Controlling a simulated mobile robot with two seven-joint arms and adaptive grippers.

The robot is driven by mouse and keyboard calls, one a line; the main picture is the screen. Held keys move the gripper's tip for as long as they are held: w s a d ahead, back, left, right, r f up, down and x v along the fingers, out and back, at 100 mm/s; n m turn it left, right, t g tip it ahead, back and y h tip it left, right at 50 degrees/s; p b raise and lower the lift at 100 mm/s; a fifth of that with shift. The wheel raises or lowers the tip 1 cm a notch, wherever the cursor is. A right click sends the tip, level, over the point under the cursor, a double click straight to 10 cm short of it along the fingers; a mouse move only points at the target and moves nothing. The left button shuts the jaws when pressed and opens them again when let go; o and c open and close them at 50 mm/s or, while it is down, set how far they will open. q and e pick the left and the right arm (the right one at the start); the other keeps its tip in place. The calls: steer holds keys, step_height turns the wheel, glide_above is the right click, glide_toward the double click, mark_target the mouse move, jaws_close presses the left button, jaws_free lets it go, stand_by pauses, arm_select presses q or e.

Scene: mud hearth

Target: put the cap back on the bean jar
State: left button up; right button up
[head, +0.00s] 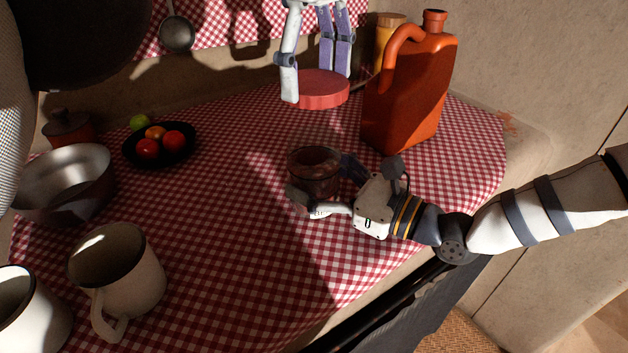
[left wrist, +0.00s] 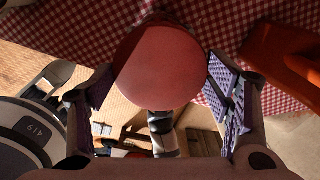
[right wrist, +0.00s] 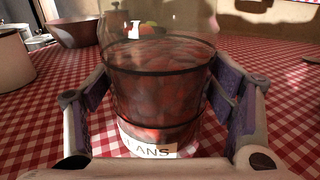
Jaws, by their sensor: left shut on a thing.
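The cap (head: 322,92) is a flat red disc, held level above and apart from the jar in the head view. My left gripper (head: 318,70) comes down from the top and is shut on it. The cap's round red face (left wrist: 160,68) fills the space between the fingers in the left wrist view. The bean jar (head: 314,176) stands upright and open-topped on the cloth, dark red with beans inside. My right gripper (head: 325,192) is around its sides from the right, its pads against the glass. The right wrist view shows the jar (right wrist: 160,95) with a partly hidden label.
An orange jug (head: 405,95) stands right of the cap, close to the left gripper. A black fruit plate (head: 160,155), a metal bowl (head: 65,185) and a white mug (head: 120,270) are at left. The checked cloth (head: 230,230) is clear left of the jar.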

steer(key=c, duration=1.2)
arm_select(q)
steer(key=shift+f, duration=2.5)
steer(key=shift+f, duration=0.15)
steer(key=shift+f, duration=0.75)
steer(key=shift+f, duration=0.55)
arm_select(e)
jaws_close()
arm_select(q)
steer(key=m, duration=1.6)
steer(key=shift+w, duration=0.1)
